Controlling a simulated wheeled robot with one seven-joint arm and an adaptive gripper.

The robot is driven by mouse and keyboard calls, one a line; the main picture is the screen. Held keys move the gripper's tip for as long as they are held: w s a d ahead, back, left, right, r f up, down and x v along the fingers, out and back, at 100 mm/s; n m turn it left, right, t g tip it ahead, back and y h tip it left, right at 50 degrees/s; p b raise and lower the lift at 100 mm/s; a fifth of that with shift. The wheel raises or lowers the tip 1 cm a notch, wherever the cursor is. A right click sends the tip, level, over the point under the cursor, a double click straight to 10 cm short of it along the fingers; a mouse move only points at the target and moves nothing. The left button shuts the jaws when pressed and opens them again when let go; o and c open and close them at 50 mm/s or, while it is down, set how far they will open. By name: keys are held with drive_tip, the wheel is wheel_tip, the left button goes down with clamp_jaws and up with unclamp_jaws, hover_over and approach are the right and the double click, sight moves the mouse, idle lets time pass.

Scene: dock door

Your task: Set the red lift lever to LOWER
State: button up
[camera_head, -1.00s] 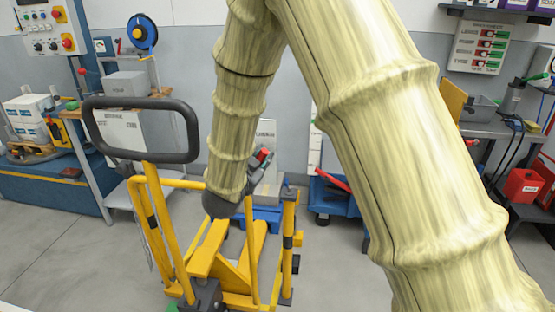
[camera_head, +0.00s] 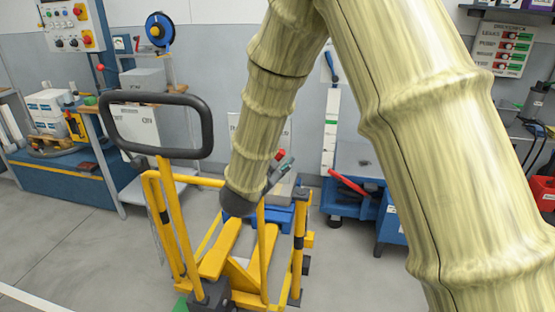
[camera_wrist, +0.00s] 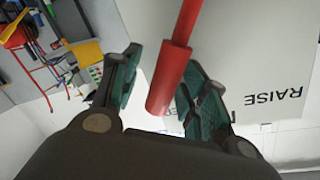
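In the wrist view the red lever (camera_wrist: 168,86) has a thick cylindrical grip and a thinner rod running up out of the picture. Its grip lies between the two green-padded fingers of my gripper (camera_wrist: 163,92). The fingers are apart, with a gap left of the grip; whether the right pad touches it I cannot tell. The white panel (camera_wrist: 235,50) behind bears the word RAISE at the right. Another label is mostly hidden by the gripper. In the head view my gripper (camera_head: 281,171) is small and partly behind my arm, with a bit of red beside it.
A yellow pallet truck (camera_head: 218,255) with a black loop handle (camera_head: 110,128) stands in front. A blue cart (camera_head: 392,220) with a red handle (camera_head: 348,184) stands at the right. A blue workbench (camera_head: 70,188) lines the left. Grey floor is free at the lower left.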

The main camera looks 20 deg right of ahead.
drive_tip(key=shift+a, duration=0.15)
drive_tip(key=v, duration=1.2)
drive_tip(key=s+d+f+n+g+y+p, duration=0.25)
drive_tip(key=s+f+n+y, duration=0.2)
drive_tip(key=f, duration=0.85)
drive_tip(key=s+d+f+n+g+y+p, duration=0.25)
drive_tip(key=s+f+n+p, duration=0.2)
drive_tip(key=f, duration=0.85)
drive_tip(key=s+d+f+n+g+y+p, duration=0.1)
drive_tip(key=s+f, duration=0.3)
drive_tip(key=s, duration=0.5)
drive_tip(key=s+d+f+n+g+y+p, duration=0.1)
drive_tip(key=s+f+g, duration=0.3)
drive_tip(key=s, duration=0.6)
drive_tip(key=s+d+f+n+g+y+p, duration=0.1)
drive_tip(key=s+f+n+g, duration=0.2)
drive_tip(key=s, duration=0.6)
drive_tip(key=shift+s+d+f+y+p, duration=0.3)
drive_tip(key=shift+f+p, duration=0.05)
drive_tip(key=shift+f, duration=0.3)
idle(0.6)
